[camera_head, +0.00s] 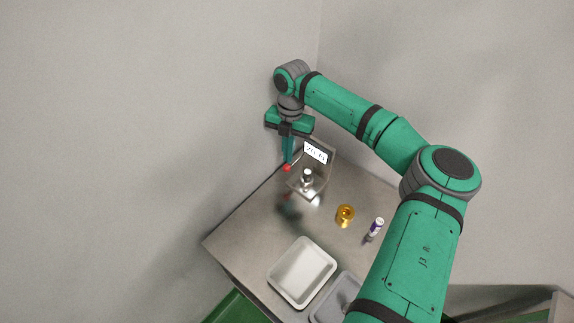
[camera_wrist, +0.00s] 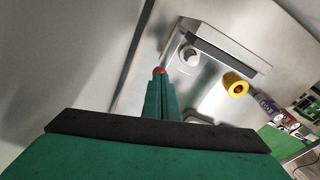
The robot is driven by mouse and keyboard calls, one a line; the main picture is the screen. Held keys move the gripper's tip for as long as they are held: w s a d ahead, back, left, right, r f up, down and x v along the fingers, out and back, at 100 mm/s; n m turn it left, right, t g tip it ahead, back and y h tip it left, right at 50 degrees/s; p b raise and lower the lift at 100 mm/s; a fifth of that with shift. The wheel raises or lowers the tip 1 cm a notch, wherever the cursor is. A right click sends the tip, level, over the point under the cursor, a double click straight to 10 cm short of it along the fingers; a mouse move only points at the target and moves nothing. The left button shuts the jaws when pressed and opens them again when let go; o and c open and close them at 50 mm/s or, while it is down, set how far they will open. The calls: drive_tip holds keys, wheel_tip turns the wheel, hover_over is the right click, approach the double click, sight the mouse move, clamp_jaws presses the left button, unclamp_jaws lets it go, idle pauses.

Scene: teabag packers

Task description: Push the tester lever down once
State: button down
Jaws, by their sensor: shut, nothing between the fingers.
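The tester (camera_head: 314,172) stands at the far corner of the metal table. It is a metal stand with a lit white display (camera_head: 315,153) and a small pale round part on its base. Its lever shows as a red knob (camera_head: 287,167) at its left side. The red knob also shows in the wrist view (camera_wrist: 160,71), right at my fingertips. My gripper (camera_head: 287,160) points down, shut and empty, with its tips just above or touching the knob; I cannot tell which. The lever's arm is mostly hidden behind my fingers in the wrist view.
A yellow ring-shaped thing (camera_head: 345,215) and a purple and white tube (camera_head: 375,228) stand on the table (camera_head: 243,232). A white tray (camera_head: 302,272) and a grey tray (camera_head: 336,300) lie near the front. Walls stand close behind the tester. The table's left part is clear.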

sight(294, 161)
drive_tip(key=shift+f, duration=0.6)
drive_tip(key=shift+f, duration=1.85)
drive_tip(key=shift+w+d+r, duration=0.25)
drive_tip(key=shift+w+r, duration=0.1)
drive_tip(key=shift+w, duration=0.35)
drive_tip(key=shift+w+d+r, duration=0.25)
drive_tip(key=shift+w+r, duration=0.05)
drive_tip(key=shift+w, duration=0.35)
